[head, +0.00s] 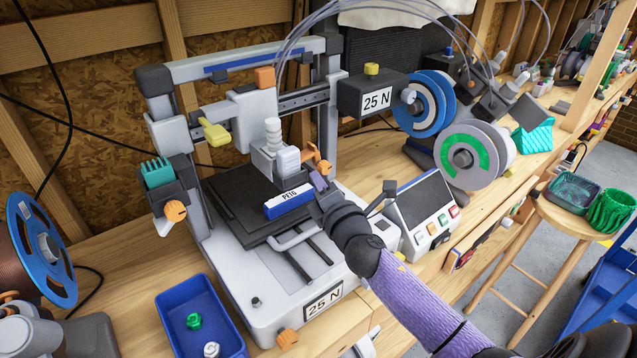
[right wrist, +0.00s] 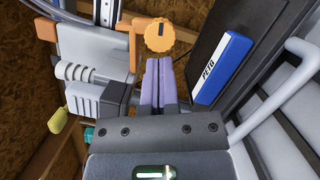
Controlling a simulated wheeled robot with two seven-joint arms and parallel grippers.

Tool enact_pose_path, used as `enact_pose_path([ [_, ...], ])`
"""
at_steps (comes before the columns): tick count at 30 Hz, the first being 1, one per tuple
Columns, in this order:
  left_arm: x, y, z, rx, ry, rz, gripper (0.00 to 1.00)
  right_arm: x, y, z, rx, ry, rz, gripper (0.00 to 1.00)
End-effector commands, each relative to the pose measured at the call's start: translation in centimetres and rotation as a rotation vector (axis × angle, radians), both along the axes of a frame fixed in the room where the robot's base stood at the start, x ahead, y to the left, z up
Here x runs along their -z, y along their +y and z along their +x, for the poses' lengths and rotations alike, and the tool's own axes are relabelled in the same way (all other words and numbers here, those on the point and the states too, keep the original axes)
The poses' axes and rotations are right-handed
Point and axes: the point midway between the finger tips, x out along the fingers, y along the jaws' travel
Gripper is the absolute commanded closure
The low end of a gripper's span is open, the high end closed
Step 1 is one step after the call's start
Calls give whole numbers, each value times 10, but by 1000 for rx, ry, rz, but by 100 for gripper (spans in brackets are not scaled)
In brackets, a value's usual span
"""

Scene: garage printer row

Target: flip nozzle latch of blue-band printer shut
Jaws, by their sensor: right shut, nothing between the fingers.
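The printer (head: 240,264) with a blue band (head: 240,62) along its top beam stands on the wooden bench. Its grey print head (head: 272,155) hangs above the black bed and also shows in the right wrist view (right wrist: 95,97). An orange latch lever (head: 311,150) sticks out from the head's right side; in the right wrist view it shows as an orange bar (right wrist: 138,30) beside a round orange knob (right wrist: 159,35). My right gripper (head: 318,181) is shut and empty, its purple fingers (right wrist: 158,80) close below the knob. Whether they touch it I cannot tell.
A blue PETG block (head: 288,204) lies on the bed (head: 240,218) close to my right gripper. Several spools stand at the right, near a control panel (head: 425,212). A blue tray (head: 200,320) sits at the front left. Tubes arch above the head.

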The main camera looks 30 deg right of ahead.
Motion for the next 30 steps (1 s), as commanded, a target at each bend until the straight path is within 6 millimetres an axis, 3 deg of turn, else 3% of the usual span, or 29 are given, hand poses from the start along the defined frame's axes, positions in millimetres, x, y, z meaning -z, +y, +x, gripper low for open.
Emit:
enact_pose_path([
  [16,4,8,-1,5,2,13,41,-2,-1,0,0,-9,-99,100],
  [30,9,4,-1,4,3,7,41,-7,3,1,0,-20,-252,100],
])
